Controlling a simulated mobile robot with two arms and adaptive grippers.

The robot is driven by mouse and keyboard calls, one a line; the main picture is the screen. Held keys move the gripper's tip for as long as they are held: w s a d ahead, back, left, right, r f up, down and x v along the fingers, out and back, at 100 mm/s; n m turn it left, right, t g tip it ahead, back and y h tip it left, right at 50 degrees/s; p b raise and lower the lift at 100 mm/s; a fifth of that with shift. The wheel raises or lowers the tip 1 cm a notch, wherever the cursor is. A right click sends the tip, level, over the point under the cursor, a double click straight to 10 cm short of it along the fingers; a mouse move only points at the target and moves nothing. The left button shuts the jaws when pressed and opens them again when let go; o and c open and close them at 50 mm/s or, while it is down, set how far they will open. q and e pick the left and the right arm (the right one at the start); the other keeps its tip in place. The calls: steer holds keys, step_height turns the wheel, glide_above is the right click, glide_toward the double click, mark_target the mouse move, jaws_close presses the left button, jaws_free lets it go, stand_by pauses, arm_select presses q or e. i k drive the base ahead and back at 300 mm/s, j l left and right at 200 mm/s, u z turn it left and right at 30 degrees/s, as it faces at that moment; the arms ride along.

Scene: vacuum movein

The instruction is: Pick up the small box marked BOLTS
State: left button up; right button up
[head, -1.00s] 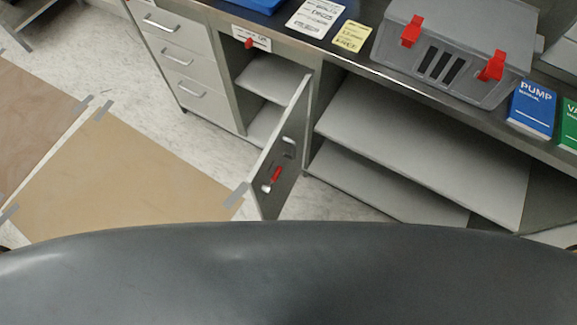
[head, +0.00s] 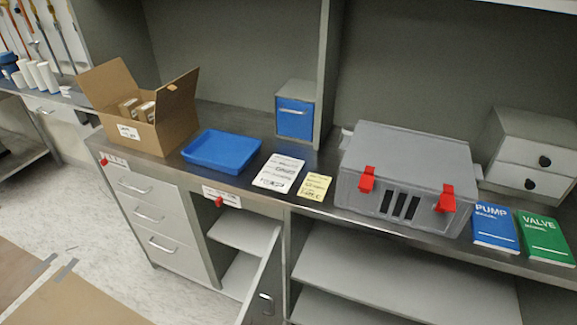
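An open cardboard box (head: 172,132) stands on the left part of the counter, its flaps up. Two small brown boxes show inside it, one on the left (head: 129,107) and one on the right (head: 147,112). Their markings are too small to read, so I cannot tell whether either is marked BOLTS. A white label on the front of the cardboard box is also unreadable. Neither of my grippers is in view.
The counter (head: 232,191) also holds a blue tray (head: 222,152), a grey case with red latches (head: 405,180), pump and valve manuals, paper sheets and small drawer units. Below, a cabinet door (head: 264,285) stands open. Brown sheets cover the floor at lower left.

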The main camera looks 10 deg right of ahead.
mark_target(127, 109)
steer(key=i+j, duration=0.15)
steer(key=j, duration=0.25)
steer(key=i+j+z, duration=0.15)
steer(key=j, duration=0.7)
steer(key=i+j+z, duration=0.1)
steer(key=j, duration=0.3)
steer(key=i+j, duration=0.15)
steer(key=j, duration=0.3)
steer(key=i+j+z, duration=0.25)
steer(key=i+j, duration=0.45)
